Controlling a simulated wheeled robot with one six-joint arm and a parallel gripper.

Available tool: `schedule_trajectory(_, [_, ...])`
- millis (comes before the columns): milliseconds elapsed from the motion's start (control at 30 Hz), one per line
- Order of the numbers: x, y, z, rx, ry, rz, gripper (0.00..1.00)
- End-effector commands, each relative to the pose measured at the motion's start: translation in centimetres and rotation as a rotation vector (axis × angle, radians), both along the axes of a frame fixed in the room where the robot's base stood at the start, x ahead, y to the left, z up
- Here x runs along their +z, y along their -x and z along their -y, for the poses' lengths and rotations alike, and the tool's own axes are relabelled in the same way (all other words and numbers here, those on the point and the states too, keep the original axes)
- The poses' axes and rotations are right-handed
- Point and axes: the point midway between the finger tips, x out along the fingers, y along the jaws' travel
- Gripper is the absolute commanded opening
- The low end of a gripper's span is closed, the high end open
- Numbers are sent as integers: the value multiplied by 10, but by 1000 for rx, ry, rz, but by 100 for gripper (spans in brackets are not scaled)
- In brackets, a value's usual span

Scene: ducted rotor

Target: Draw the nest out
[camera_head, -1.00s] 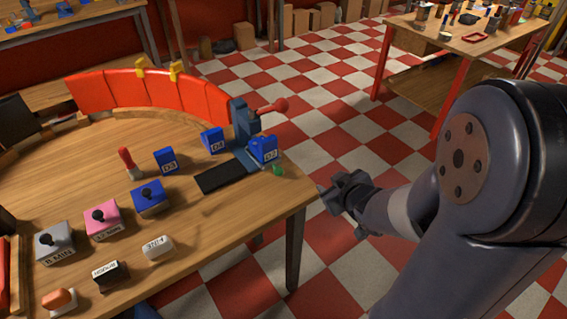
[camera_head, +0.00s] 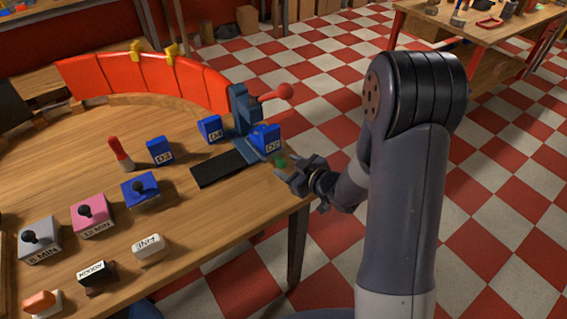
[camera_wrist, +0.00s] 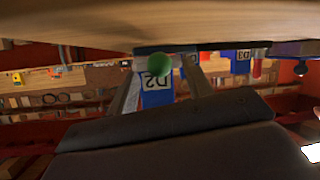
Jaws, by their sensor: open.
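A blue block marked D2 (camera_head: 265,138) sits at the foot of a blue-grey lever press (camera_head: 240,110) near the table's right edge. A small green knob (camera_head: 280,162) sticks out in front of it, toward my gripper. I cannot clearly make out the nest itself; the knob seems to belong to the part under D2. My gripper (camera_head: 298,170) is open just beyond the table edge, close to the knob. In the wrist view the green knob (camera_wrist: 159,65) shows between the two fingers, with the D2 block (camera_wrist: 157,90) behind it. Contact cannot be told.
A black strip (camera_head: 218,168) lies left of the press. Blocks D4 (camera_head: 210,128) and D3 (camera_head: 160,151) and several knobbed boxes stand on the wooden table (camera_head: 200,225).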

Motion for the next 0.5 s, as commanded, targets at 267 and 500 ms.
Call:
schedule_trajectory(267, [-10,-18,-15,-1,-1,0,48])
schedule_trajectory(500, [-10,-19,-16,-1,0,-1,48])
